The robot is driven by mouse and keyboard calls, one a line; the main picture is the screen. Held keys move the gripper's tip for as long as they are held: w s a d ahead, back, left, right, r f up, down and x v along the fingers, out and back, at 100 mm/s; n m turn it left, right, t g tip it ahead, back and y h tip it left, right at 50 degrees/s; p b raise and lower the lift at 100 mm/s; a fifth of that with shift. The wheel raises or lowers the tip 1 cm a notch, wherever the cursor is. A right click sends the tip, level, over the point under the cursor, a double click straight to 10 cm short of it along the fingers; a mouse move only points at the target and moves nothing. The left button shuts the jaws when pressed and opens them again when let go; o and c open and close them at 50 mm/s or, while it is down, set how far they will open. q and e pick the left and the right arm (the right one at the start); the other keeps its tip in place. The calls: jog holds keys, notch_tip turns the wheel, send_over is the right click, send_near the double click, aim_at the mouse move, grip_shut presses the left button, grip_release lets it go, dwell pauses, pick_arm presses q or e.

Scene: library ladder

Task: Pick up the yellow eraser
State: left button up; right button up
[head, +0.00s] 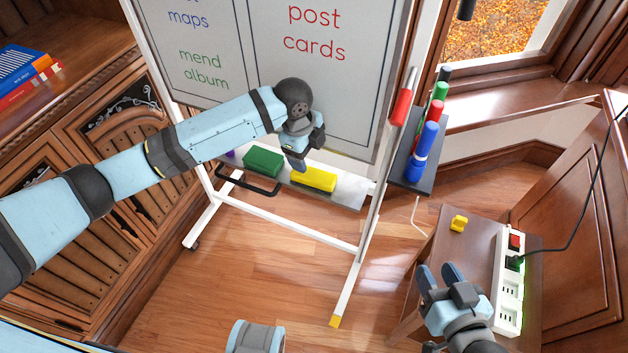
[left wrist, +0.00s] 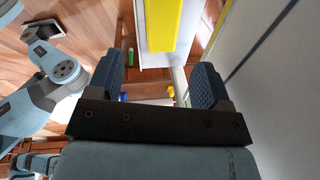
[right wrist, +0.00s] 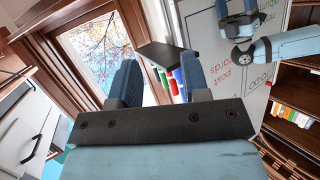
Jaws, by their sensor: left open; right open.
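The yellow eraser (head: 314,179) lies on the whiteboard's tray (head: 348,191), right of a green eraser (head: 263,162). My left gripper (head: 297,162) is at the near left end of the yellow eraser in the head view. In the left wrist view the yellow eraser (left wrist: 164,25) shows ahead, between and beyond the open fingers of my left gripper (left wrist: 165,85). Nothing is between its fingertips. My right gripper (head: 440,275) is open and empty over the small wooden table; its open fingers also show in the right wrist view (right wrist: 160,80).
A black holder (head: 412,172) with several markers hangs at the board's right edge. The small table (head: 440,240) bears a white power strip (head: 509,285) with a black cord and a small yellow object (head: 459,223). Books (head: 28,75) lie on the left cabinet. The floor under the board is clear.

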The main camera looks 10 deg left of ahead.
aim_at(313, 174)
pick_arm(q)
jog(key=f, duration=0.1)
jog(key=f+b, duration=0.1)
jog(key=f, duration=0.3)
jog(key=shift+w+d+f, duration=0.1)
jog(key=shift+w+d, duration=0.2)
jog(key=f, duration=0.1)
jog(key=f+b, duration=0.2)
jog(key=shift+w+d+f, duration=0.15)
jog(key=shift+w+f, duration=0.15)
jog(key=shift+f, duration=0.35)
jog(key=c, duration=0.8)
pick_arm(e)
notch_tip(313, 174, up, 7)
jog(key=w+a+t+y, duration=0.1)
jog(key=a+t+y, duration=0.1)
jog(key=t, duration=0.1)
jog(key=shift+w+a, duration=0.15)
jog(key=shift+a, duration=0.25)
